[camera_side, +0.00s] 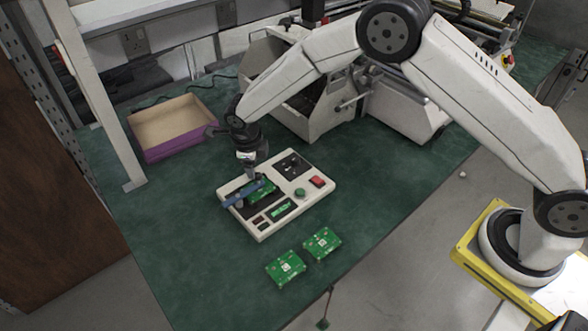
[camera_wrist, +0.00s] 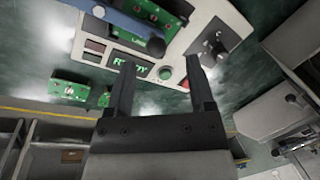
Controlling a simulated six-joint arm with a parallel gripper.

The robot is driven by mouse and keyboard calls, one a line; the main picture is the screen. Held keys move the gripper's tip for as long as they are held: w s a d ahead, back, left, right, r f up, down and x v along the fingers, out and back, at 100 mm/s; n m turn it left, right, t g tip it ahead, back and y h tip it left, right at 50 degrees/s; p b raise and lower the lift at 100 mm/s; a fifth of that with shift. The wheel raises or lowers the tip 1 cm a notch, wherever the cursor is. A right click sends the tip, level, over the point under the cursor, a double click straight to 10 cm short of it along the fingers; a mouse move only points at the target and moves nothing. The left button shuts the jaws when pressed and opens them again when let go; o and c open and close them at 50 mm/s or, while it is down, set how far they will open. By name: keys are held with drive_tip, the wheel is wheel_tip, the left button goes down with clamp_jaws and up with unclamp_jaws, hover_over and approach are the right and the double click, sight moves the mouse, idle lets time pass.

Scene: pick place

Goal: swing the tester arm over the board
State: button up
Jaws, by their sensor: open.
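The white tester (camera_side: 297,165) sits on the green bench mat. Its blue tester arm (camera_side: 240,195) lies across the left part, at the edge of a green board (camera_side: 262,191) set in the tester. In the wrist view the blue tester arm (camera_wrist: 118,20) has a dark knob (camera_wrist: 155,46) at its end, beside the board (camera_wrist: 165,14). My gripper (camera_side: 252,175) is above the tester, pointing down. In the wrist view my gripper (camera_wrist: 161,62) is open and the knob shows between its fingertips. I cannot tell whether the fingers touch it.
Two loose green boards (camera_side: 285,268) (camera_side: 322,243) lie in front of the tester. A purple-sided open box (camera_side: 178,143) stands at the back left. A grey machine (camera_side: 325,115) stands behind the tester. The mat left of the tester is clear.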

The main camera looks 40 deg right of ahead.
drive_tip(key=shift+s+a+r, duration=0.15)
drive_tip(key=shift+r, duration=0.8)
drive_tip(key=shift+s+a+r, duration=0.1)
drive_tip(key=shift+a+r, duration=0.05)
drive_tip(key=shift+r, duration=0.75)
drive_tip(key=s+d+r+n, duration=0.2)
drive_tip(key=s+d+n, duration=0.3)
drive_tip(key=s+n, duration=0.3)
drive_tip(key=s+d+r+n+y, duration=0.1)
drive_tip(key=s+d+r+n, duration=0.2)
drive_tip(key=s+d+n, duration=0.2)
drive_tip(key=s+d+r+n+t, duration=0.1)
drive_tip(key=s+d+r+n, duration=0.2)
drive_tip(key=s+d+n, duration=0.3)
drive_tip(key=shift+s+r+n+y, duration=0.25)
drive_tip(key=shift+s+n, duration=2.55)
drive_tip(key=shift+n, duration=1.7)
